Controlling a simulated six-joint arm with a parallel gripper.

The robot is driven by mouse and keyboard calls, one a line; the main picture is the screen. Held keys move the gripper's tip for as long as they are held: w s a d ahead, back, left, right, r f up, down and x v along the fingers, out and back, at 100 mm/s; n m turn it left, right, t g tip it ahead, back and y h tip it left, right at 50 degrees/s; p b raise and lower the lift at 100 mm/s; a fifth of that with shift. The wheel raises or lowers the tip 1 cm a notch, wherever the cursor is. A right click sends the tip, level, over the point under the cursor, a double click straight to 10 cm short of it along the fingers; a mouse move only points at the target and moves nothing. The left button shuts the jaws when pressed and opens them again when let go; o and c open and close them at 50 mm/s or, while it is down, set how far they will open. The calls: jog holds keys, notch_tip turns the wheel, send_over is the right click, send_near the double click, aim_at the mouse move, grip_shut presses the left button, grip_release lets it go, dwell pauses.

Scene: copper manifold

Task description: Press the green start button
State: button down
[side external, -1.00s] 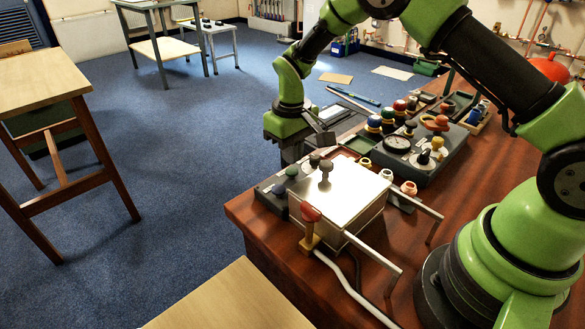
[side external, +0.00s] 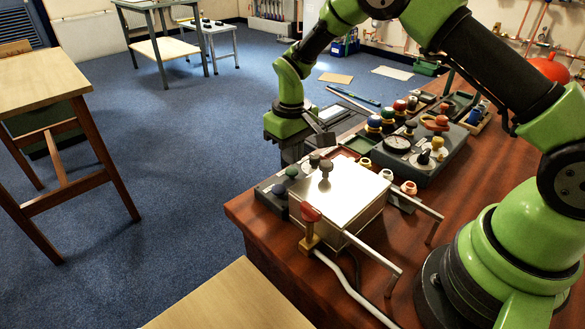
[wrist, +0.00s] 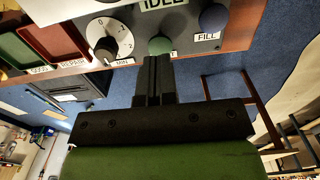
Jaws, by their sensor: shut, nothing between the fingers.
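The green button (wrist: 160,45) is a round cap on the grey control panel. In the wrist view it sits between a dial knob and a blue button, under a sign reading IDLE. My gripper (wrist: 157,60) is shut and empty. Its fingertips overlap the lower edge of the green button in the wrist view; I cannot tell whether they touch it. In the side view the green button (side external: 291,172) shows behind the metal box, at the table's left edge. My gripper is above and behind it there, with its fingertips not clear.
The blue button (wrist: 213,18), labelled FILL, and the dial knob (wrist: 106,48) flank the green button. A metal box (side external: 342,193) with a grey lid knob and a red-topped valve (side external: 311,220) stand in front of the panel. A grey unit with a gauge (side external: 397,144) is to the right.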

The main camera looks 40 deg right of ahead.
jog(key=shift+f, duration=1.35)
jog(key=shift+r, duration=4.05)
jog(key=shift+r, duration=0.1)
notch_tip(320, 180, up, 7)
jog(key=t, duration=0.1)
send_over(292, 170)
jog(key=s, duration=0.2)
jog(key=s+r+m+t+y, duration=0.1)
jog(key=s+r+m+t, duration=0.1)
jog(key=s+r, duration=0.55)
jog(key=s+r+m+t, duration=0.1)
jog(key=s+r+t, duration=0.1)
jog(key=s, duration=0.5)
jog(key=s+a+r+m+t+y, duration=0.1)
jog(key=s+r+t, duration=0.1)
jog(key=s, duration=0.5)
jog(key=shift+s+a, duration=0.25)
jog(key=shift+s, duration=0.1)
